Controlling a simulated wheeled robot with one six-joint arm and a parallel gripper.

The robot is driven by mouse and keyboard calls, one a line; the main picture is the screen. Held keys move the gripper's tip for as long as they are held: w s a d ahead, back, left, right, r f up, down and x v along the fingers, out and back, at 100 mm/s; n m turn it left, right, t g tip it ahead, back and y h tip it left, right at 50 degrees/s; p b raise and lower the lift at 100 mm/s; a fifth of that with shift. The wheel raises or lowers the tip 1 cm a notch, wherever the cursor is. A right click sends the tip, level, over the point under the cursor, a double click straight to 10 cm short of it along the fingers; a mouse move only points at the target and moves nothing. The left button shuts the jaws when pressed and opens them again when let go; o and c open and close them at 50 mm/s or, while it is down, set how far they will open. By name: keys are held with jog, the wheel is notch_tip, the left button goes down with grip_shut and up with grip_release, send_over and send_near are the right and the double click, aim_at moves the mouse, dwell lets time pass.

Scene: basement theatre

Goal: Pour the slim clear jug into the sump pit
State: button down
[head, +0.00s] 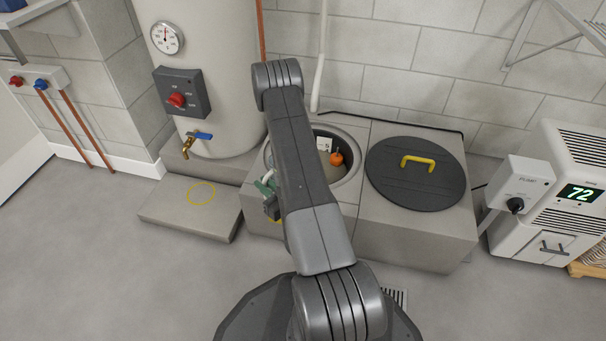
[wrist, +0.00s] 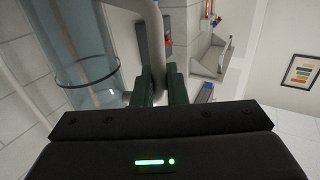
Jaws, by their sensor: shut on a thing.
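The sump pit (head: 356,168) is a round opening in a grey block, partly behind my arm in the head view. An orange float (head: 336,158) shows inside it. My gripper (head: 268,188) is at the pit's left side, largely hidden by my arm. In the wrist view my gripper (wrist: 161,85) has its green fingers shut on the grey handle of the slim clear jug (wrist: 88,55). The jug is see-through with a dark ring around it. The arm hides most of it in the head view; its tilt and its contents cannot be told.
A dark round lid (head: 400,192) with a yellow handle covers the block's right part. A tank (head: 212,60) with a gauge and brass tap stands at left behind a low slab (head: 165,212). A white dehumidifier-like unit (head: 545,235) stands at right. Open floor lies in front.

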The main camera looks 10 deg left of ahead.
aim_at(271, 175)
jog(key=shift+w+d+r+m, duration=0.35)
jog(key=shift+w+r, duration=0.1)
jog(key=shift+w, duration=0.15)
jog(key=shift+w+d+r+m, duration=0.3)
jog(key=shift+w+r+m, duration=0.2)
jog(key=shift+r, duration=0.1)
jog(key=shift+w+d+r+m+g, duration=0.2)
jog(key=shift+w+m+g, duration=0.2)
jog(key=shift+w+m, duration=0.2)
jog(key=shift+m, duration=0.25)
jog(key=shift+w+d+r+m, duration=0.15)
jog(key=shift+w+d+m, duration=0.05)
jog(key=shift+w+m, duration=0.25)
jog(key=shift+w, duration=0.2)
jog(key=shift+w+d+r+m, duration=0.1)
jog(key=shift+m, duration=0.15)
jog(key=shift+w+d+r+m+g+h, duration=0.1)
jog(key=shift+w+d+m+g+h, duration=0.2)
jog(key=shift+w+m, duration=0.45)
jog(key=shift+w, duration=0.2)
